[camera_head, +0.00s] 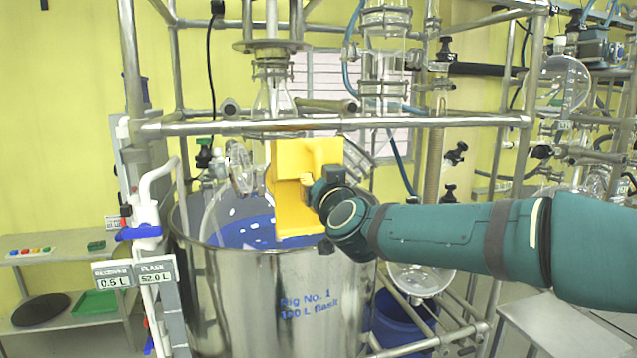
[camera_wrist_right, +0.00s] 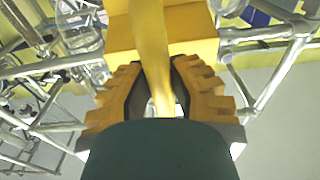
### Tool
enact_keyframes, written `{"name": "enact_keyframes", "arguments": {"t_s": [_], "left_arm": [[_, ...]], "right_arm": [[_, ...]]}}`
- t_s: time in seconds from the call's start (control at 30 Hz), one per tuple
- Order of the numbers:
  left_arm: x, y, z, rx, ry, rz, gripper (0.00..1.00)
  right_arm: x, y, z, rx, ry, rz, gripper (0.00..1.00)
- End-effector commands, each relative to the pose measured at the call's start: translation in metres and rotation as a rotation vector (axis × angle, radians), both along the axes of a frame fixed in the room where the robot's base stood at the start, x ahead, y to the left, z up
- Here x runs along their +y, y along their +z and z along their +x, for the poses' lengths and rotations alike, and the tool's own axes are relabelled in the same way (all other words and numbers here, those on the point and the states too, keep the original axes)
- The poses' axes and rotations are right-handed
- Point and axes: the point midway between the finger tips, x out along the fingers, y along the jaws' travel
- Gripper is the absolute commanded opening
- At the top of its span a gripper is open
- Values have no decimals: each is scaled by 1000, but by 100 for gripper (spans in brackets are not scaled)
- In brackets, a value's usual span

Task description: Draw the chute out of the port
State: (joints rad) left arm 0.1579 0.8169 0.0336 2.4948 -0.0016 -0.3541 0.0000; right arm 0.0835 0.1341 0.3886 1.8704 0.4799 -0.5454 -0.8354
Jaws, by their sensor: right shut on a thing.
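The yellow chute (camera_head: 290,205) stands upright over the steel bath, just under a horizontal frame bar. My right gripper (camera_head: 310,188) reaches it from the right and is mostly hidden behind my wrist. In the right wrist view, the gripper's two yellow ribbed fingers (camera_wrist_right: 155,92) are closed around a narrow yellow bar of the chute (camera_wrist_right: 160,40). The glass flask (camera_head: 222,212) sits in the bath behind and left of the chute. The port is hidden behind the chute, and I cannot tell whether the chute's end is inside it. My left gripper is out of view.
The steel bath (camera_head: 270,300) with blue inside stands below. The frame bar (camera_head: 400,123) crosses close above the chute and my wrist. Glassware (camera_head: 385,70) and hoses hang behind. A side table (camera_head: 60,252) is at left; another surface (camera_head: 560,325) is at lower right.

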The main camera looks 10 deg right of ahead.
Motion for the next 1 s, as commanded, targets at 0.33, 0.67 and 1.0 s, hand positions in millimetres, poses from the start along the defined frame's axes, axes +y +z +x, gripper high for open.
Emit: {"name": "enact_keyframes", "arguments": {"t_s": [0.33,0.67,1.0], "left_arm": [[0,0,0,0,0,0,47],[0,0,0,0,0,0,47],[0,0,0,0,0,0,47]], "right_arm": [[0,5,-5,-3,0,0,0],[0,11,-12,-4,0,-1,0],[0,17,-19,-5,0,-1,0]]}}
